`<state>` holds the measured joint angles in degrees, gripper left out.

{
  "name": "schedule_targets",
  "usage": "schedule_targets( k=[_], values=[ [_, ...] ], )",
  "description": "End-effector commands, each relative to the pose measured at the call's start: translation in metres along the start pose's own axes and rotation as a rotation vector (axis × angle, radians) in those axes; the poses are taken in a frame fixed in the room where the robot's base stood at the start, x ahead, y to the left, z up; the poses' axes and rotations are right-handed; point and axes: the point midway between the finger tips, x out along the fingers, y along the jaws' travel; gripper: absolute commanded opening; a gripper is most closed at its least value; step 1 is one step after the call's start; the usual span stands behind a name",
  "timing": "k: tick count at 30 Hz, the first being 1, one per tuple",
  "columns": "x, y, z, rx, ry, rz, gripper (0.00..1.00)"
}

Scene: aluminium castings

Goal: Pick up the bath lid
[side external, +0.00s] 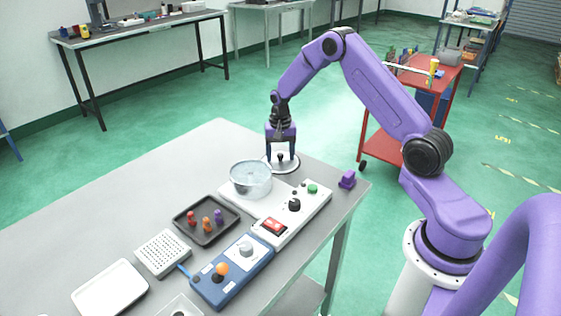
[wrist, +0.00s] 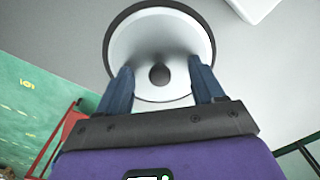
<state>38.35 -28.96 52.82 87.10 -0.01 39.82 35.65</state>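The bath lid (side external: 288,166) is a white round disc with a dark rim and a small dark knob (side external: 280,157) at its centre. It lies on the table behind and to the right of the clear round bath (side external: 250,180). My gripper (side external: 281,154) points down over the lid with its fingers apart, one on each side of the knob. In the wrist view the lid (wrist: 160,30) shows between and beyond the two blue fingers (wrist: 161,85). A gap shows between each finger and the knob (wrist: 159,74). I cannot tell whether the fingertips touch the disc.
The bath stands on a white control unit (side external: 291,212) with knobs and a red switch.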

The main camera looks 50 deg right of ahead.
Motion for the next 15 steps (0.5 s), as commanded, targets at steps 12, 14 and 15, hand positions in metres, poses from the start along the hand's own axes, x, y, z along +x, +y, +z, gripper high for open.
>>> schedule_targets(
  k=[12,14,15],
  values=[
    [0.0049,0.0015,0.0035,0.0,-0.01,0.007,0.0],
    [0.0051,0.0018,0.0038,0.0,-0.011,0.007,0.0],
    [0.005,0.0019,0.0039,0.0,-0.012,0.008,0.0]
  ],
)
